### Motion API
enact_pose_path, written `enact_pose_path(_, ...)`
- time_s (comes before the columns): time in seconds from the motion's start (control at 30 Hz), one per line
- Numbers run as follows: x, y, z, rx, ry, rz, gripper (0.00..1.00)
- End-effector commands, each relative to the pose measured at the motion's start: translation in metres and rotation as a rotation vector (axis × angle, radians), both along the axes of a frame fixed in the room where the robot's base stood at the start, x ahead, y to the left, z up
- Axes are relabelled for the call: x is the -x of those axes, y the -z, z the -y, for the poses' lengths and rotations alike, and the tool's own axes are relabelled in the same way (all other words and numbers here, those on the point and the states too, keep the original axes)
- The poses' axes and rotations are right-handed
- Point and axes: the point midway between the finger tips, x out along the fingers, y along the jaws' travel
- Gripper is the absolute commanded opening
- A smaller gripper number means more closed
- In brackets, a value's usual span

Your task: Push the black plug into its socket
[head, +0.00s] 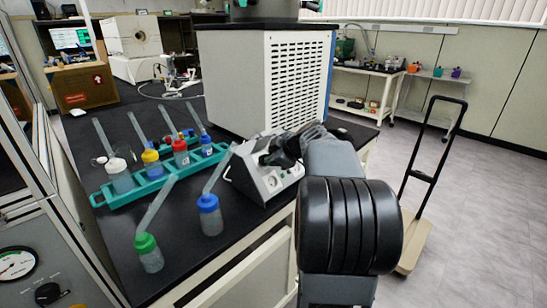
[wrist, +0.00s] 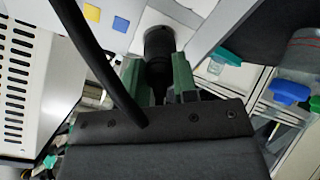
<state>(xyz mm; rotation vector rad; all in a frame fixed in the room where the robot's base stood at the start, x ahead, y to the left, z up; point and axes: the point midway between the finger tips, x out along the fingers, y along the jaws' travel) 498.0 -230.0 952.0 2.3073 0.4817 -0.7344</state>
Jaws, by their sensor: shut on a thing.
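My gripper (wrist: 157,75) has green fingers shut on the black plug (wrist: 158,45), and a black cable (wrist: 92,48) runs past it. In the wrist view the plug's far end points at the pale face of the power box (wrist: 189,14). I cannot tell whether it touches or has entered the socket, which the plug hides there. In the head view the box (head: 245,185) stands on the black bench, with round sockets low on its sloped front. My gripper (head: 275,152) is over the box's top right, and the plug cannot be made out clearly there.
A green rack (head: 120,195) with several capped bottles stands left of the box. A blue-capped bottle (head: 209,215) and a green-capped bottle (head: 149,252) stand nearer. A large white vented cabinet (head: 296,85) is close behind. A hand truck (head: 432,175) stands on the right floor.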

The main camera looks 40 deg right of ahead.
Motion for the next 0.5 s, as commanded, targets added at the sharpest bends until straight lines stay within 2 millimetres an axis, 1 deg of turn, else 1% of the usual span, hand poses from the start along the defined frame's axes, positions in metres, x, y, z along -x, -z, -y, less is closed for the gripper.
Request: enact_pose_path(0.5,-0.0052,0.0042,-0.0007,0.000,0.000,0.000,0.04)
